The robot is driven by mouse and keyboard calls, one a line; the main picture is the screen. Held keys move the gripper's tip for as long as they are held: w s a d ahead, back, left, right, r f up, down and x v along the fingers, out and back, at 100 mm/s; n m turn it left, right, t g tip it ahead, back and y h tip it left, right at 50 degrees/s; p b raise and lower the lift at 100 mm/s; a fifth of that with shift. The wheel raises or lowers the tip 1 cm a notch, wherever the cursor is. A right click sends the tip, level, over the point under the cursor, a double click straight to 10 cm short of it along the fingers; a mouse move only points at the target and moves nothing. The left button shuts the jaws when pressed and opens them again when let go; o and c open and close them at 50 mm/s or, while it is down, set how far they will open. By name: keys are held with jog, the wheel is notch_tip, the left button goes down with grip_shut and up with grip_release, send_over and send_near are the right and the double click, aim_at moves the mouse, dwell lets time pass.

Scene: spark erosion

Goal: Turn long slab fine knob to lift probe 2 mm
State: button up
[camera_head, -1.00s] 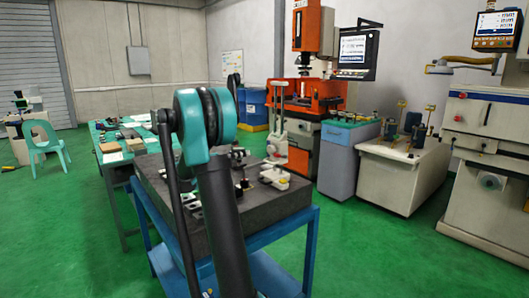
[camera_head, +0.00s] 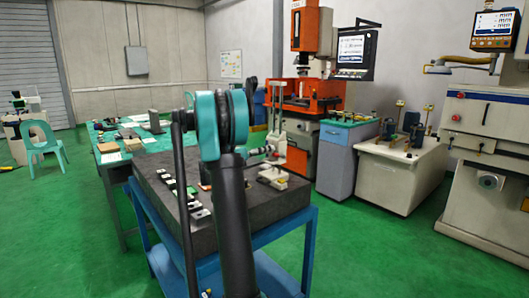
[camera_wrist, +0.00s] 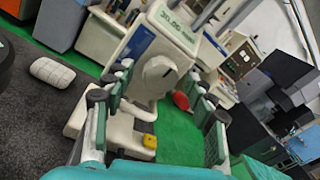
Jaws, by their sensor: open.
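In the wrist view my gripper (camera_wrist: 157,103) is open, with one finger on each side of the picture and nothing between them touching. The stand's pale base (camera_wrist: 120,132) carries a yellow piece (camera_wrist: 149,142). The probe cannot be made out.
The dark slab (camera_head: 222,222) sits on a blue frame (camera_head: 308,238) and holds several small blocks. A red piece (camera_wrist: 181,101) shows near the right finger. A pale block (camera_wrist: 52,72) lies on the slab at left. Green floor is open around the frame.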

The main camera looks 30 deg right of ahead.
jog(key=c, duration=1.2)
